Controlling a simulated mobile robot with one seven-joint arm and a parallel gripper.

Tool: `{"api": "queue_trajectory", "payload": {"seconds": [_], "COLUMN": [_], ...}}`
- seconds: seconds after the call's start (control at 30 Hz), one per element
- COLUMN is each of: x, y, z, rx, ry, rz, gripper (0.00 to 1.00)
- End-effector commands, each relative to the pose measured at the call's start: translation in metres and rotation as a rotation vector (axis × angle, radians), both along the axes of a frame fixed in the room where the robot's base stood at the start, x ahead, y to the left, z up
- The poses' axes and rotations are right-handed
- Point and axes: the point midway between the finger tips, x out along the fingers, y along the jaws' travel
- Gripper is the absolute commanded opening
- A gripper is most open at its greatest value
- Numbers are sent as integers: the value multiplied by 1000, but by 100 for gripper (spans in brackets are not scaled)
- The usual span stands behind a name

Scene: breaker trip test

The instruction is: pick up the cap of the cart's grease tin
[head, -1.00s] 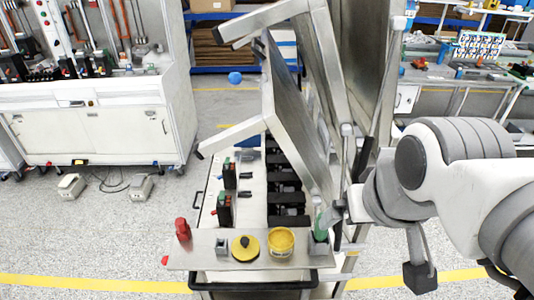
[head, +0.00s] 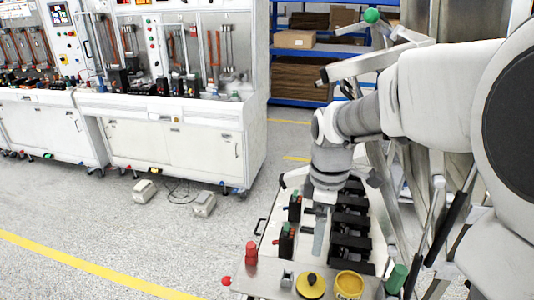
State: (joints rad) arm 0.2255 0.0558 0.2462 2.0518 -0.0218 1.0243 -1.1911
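The cap (head: 311,285), a yellow disc with a black knob, lies on the cart's front shelf. The open grease tin (head: 349,285), yellow inside, stands just right of it. My arm reaches in from the right and bends down over the cart. My gripper (head: 319,230) points down above the cart's middle, beyond the cap and apart from it. Its fingers are small and hard to make out against the cart, so I cannot tell how far they are open. I see nothing clearly held.
A red bottle (head: 251,254) stands left of the cap, with a small grey block (head: 287,279) between them. A green cylinder (head: 397,279) is right of the tin. Black breakers (head: 351,220) line the cart. White benches (head: 170,130) stand behind left; the floor there is mostly open.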

Motion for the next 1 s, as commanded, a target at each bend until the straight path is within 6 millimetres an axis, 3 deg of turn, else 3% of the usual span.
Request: {"api": "queue_trajectory", "payload": {"seconds": [0.17,0.6,1.0], "x": [3,2,1], "y": [0,0,2], "z": [-13,-104,-142], "rx": [5,6,5], "ry": [16,18,15], "rz": [37,36,36], "gripper": [100,100,100]}}
